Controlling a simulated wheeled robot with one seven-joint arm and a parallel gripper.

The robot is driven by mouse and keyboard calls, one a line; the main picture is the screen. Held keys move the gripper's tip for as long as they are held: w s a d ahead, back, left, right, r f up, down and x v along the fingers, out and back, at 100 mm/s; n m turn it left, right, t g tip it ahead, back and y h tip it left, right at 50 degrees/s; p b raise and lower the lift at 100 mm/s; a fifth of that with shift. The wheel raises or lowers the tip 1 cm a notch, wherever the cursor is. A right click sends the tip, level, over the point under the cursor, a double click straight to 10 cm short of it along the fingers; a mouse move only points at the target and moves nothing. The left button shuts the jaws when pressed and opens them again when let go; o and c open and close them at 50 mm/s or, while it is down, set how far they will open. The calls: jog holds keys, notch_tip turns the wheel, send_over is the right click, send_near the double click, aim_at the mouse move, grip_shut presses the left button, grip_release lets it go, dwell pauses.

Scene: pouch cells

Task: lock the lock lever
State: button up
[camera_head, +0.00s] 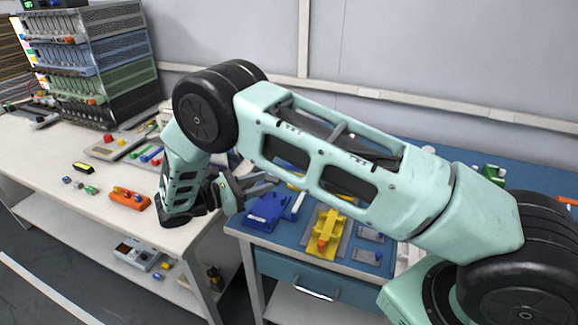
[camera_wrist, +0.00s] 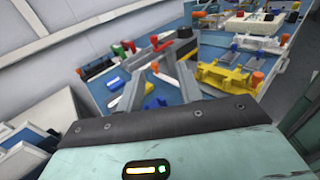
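My gripper (camera_head: 262,184) is at the left end of my arm, above the blue bench and close to a blue fixture (camera_head: 265,210). In the wrist view its two grey fingers (camera_wrist: 165,72) stand apart, with no object clearly held between them. A yellow fixture (camera_head: 329,226) with an orange knob sits on a grey plate to the right of the blue one. The yellow fixture (camera_wrist: 226,76) also shows right of the fingers in the wrist view. A pale bar (camera_head: 298,205) stands beside the blue fixture. I cannot tell which part is the lock lever, or its position.
A white table (camera_head: 120,205) on the left holds an orange block (camera_head: 130,200) and small coloured parts. Small grey plates (camera_head: 366,257) lie right of the yellow fixture. My arm hides much of the blue bench.

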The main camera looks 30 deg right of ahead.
jog(key=shift+t+h, duration=0.3)
jog(key=d+p, duration=0.2)
jog(key=d, duration=0.3)
jog(key=d+p, duration=0.1)
jog(key=d, duration=0.4)
jog(key=d+p, duration=0.2)
jog(key=d, duration=0.3)
jog(key=shift+w+d+f+p, duration=0.15)
jog(key=shift+w+d+p, duration=0.15)
jog(key=shift+w+p, duration=0.1)
jog(key=shift+d+f, duration=0.1)
jog(key=shift+d, duration=0.45)
grip_shut()
